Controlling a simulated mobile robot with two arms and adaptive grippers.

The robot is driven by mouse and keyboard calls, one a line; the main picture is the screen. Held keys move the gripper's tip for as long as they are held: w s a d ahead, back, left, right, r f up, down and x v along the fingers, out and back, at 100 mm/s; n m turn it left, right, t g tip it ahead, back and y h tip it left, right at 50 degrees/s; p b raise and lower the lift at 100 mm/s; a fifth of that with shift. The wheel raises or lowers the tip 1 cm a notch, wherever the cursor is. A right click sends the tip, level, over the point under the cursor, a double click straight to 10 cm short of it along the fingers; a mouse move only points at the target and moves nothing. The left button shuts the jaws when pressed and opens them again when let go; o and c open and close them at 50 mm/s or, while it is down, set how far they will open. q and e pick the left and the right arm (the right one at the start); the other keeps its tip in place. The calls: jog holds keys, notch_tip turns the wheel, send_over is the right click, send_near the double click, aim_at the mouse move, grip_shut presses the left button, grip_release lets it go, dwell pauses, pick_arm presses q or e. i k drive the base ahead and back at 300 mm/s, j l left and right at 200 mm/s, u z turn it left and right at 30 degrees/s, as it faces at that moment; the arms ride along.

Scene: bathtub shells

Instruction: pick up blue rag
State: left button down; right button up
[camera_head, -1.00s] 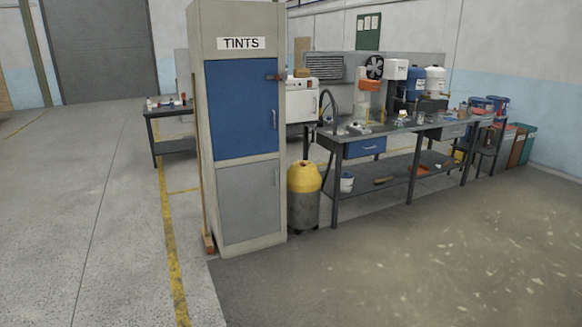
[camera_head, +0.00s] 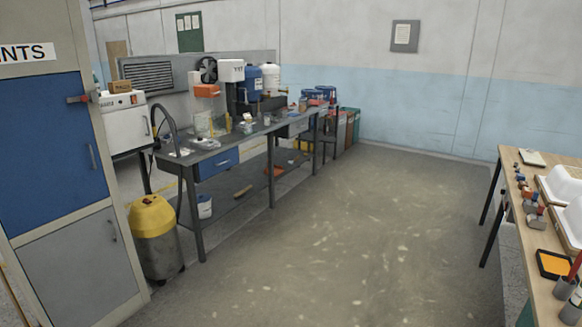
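I cannot make out a blue rag in the head view. A dark workbench (camera_head: 235,202) with cluttered top stands at the left centre, and small items on it are too small to tell apart. A wooden-topped table (camera_head: 511,163) at the right edge is cut off by the frame and carries white shells (camera_head: 560,190), several small tools and an orange-filled tray (camera_head: 556,264). Neither of my grippers is in view.
A tall cabinet with a blue door (camera_head: 45,150) stands close at the left. A yellow-topped drum (camera_head: 155,235) stands beside it. Bins (camera_head: 346,130) stand past the bench's far end. Open floor (camera_head: 350,240) lies between the bench and the right table.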

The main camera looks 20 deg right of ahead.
aim_at(519, 176)
jog(key=i+l+z, duration=0.3)
jog(key=i+z, duration=0.7)
jog(key=i, duration=0.15)
jog(key=i+j+z, duration=0.1)
jog(key=i+z, duration=0.5)
jog(key=i, duration=1.2)
jog(key=i+z, duration=0.1)
jog(key=i, duration=1.2)
